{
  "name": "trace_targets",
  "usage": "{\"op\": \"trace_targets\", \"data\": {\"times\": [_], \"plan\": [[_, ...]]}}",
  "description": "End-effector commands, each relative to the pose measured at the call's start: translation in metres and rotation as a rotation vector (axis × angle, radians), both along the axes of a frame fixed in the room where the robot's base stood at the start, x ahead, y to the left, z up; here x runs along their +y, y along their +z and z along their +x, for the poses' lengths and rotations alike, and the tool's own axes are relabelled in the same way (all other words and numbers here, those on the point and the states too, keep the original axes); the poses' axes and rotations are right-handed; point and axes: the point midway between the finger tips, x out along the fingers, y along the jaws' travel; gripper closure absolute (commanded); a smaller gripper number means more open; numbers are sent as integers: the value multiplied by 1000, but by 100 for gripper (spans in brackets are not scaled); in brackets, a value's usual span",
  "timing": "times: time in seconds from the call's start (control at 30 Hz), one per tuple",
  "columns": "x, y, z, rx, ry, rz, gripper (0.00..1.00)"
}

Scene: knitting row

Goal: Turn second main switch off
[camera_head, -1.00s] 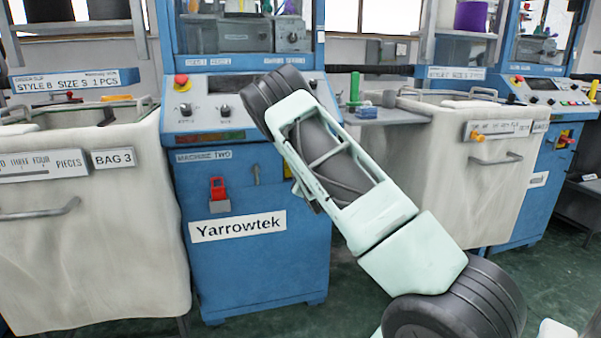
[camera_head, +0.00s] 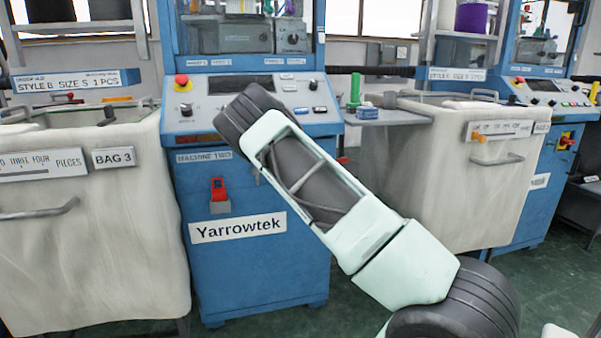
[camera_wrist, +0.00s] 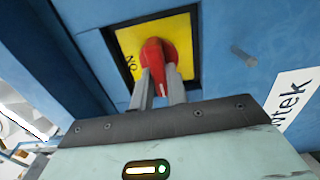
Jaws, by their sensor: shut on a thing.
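The main switch in the wrist view is a red rotary knob (camera_wrist: 157,58) on a yellow plate (camera_wrist: 186,47) in a black frame on blue machine two. An ON mark shows upside down on the plate's left. My gripper (camera_wrist: 159,88) has its two grey fingers closed on the sides of the knob's grip. The grip runs nearly up and down in the wrist picture, with a white mark near its lower end. In the head view my arm hides this switch and the gripper. Machine two (camera_head: 262,270) carries a Yarrowtek label (camera_head: 237,227).
A red lever on a grey box (camera_head: 219,207) sits left of my arm. A grey peg (camera_wrist: 243,55) sticks out beside the switch plate. Large fabric bins stand left (camera_head: 90,240) and right (camera_head: 440,200). Another blue machine (camera_head: 530,215) with a red knob stands far right.

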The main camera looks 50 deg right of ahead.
Motion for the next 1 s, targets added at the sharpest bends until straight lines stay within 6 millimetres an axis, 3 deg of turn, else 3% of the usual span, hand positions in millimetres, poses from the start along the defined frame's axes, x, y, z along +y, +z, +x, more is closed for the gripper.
{"op": "trace_targets", "data": {"times": [0.33,0.37,0.43,0.77,1.0], "plan": [[1,-1,0,3,1,-4,100],[1,-1,0,3,1,-4,82],[0,-1,0,3,1,-4,63],[1,0,-2,3,0,-3,63],[18,0,-29,4,0,-1,63]]}}
